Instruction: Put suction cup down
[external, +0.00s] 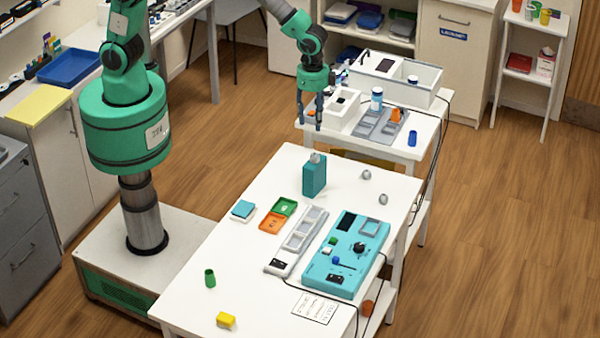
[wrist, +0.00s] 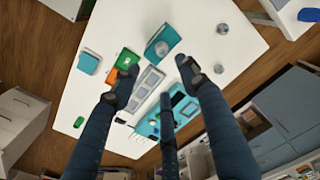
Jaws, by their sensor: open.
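My gripper (external: 311,112) hangs open, fingers down, beyond the far edge of the front table, near the left end of the rear table. In the wrist view its dark fingers (wrist: 160,82) are spread, with nothing visible held between them. Two small grey rounded pieces (external: 366,174) (external: 383,199) lie apart on the front table's right side. They also show in the wrist view (wrist: 222,28) (wrist: 218,68). Either may be the suction cup, but they are too small to tell. The gripper is away from both.

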